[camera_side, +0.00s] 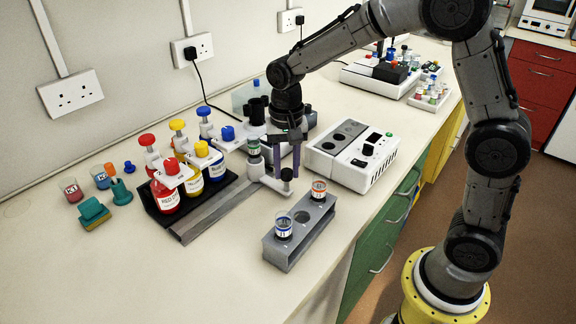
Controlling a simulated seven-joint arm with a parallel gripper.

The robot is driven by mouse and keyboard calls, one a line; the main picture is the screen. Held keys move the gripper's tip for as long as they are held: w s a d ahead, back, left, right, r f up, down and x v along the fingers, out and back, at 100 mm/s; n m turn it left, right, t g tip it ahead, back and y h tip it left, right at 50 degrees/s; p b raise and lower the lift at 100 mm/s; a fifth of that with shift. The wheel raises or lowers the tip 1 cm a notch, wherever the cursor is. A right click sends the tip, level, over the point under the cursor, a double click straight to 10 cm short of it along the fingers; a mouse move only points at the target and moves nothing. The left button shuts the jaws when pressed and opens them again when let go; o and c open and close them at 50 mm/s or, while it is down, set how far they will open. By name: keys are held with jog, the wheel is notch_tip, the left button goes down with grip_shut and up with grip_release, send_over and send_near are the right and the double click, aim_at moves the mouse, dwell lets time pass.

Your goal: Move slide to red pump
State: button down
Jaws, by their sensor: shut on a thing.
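The slide is a pale carriage (262,172) on a grey rail (212,212), at the rail's far right end. A vial with a green band (253,149) stands upright in it, and a black knob (287,174) sticks up at its right side. My gripper (288,168) points down, with its fingers shut on the slide's knob. The red pump (165,195), a red bottle with a red top, stands to the left, in a black tray beside the rail's near end. The slide is well apart from it, level with the area beyond the blue bottle.
A yellow bottle (191,180) and a blue bottle (214,164) stand beside the red one. A grey rack (291,246) with two vials is in front. A white machine (352,155) is close to the right. Beakers (73,190) and a teal block (93,212) lie left.

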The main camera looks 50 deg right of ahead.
jog(key=a, duration=2.1)
jog(key=shift+a, duration=0.25)
jog(key=shift+a+r, duration=0.1)
jog(key=shift+a, duration=0.05)
jog(key=c, duration=0.8)
grip_release()
jog(key=shift+c, duration=0.2)
jog(key=shift+o, duration=1.4)
notch_tip(320, 180, up, 14)
